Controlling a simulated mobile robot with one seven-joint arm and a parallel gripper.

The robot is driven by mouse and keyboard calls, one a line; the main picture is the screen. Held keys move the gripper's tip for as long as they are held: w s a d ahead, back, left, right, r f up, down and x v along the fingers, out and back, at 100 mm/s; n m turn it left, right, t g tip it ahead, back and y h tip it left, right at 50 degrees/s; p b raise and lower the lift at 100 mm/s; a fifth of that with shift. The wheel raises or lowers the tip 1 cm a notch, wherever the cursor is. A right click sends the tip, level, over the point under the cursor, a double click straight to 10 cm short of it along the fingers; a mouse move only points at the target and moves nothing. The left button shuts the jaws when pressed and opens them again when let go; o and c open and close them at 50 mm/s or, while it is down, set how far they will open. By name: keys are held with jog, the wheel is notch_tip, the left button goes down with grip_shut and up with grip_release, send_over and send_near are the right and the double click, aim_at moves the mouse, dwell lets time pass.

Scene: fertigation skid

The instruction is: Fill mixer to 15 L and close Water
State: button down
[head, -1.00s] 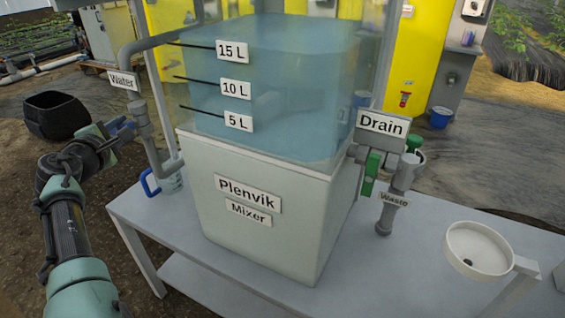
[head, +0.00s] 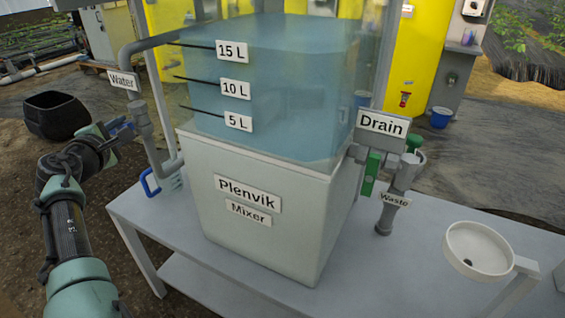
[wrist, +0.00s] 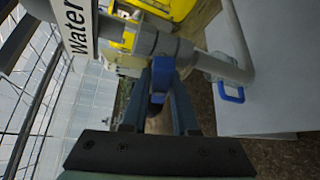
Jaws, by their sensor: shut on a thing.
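The clear mixer tank (head: 270,95) stands on a white base labelled Plenvik Mixer. It holds bluish water, with its surface close to the 15 L mark (head: 232,50); the exact level is hard to read. The Water valve is on the grey pipe (head: 141,115) at the tank's left, under the Water label (head: 122,80). In the wrist view, its blue handle (wrist: 162,68) sits between the fingers of my gripper (wrist: 161,90). My gripper (head: 122,131) is shut on this handle, and its fingers partly hide it.
The Drain valve with its green handle (head: 371,174) is at the tank's right, above a Waste pipe (head: 385,215). A blue-handled jug (head: 152,182) stands under the Water pipe. A round white basin (head: 478,248) is at the bench's right. A black pot (head: 56,115) is on the ground.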

jog(key=shift+f, duration=0.1)
dwell(0.4)
jog(key=shift+f+b, duration=0.35)
jog(key=shift+b, duration=0.6)
jog(key=shift+f+m+t+b, duration=0.1)
jog(key=shift+m+t+b, duration=0.35)
jog(key=shift+b, duration=0.45)
jog(key=m+t+b, duration=0.1)
jog(key=m+b, duration=0.1)
jog(key=b, duration=0.4)
jog(key=shift+b, duration=0.4)
jog(key=shift+r+m+t+b, duration=0.25)
jog(key=shift+t+b, duration=0.1)
jog(key=shift+b, duration=0.9)
jog(key=shift+r, duration=0.2)
jog(key=c, duration=0.6)
grip_release()
jog(key=shift+r, duration=0.1)
jog(key=shift+c, duration=0.2)
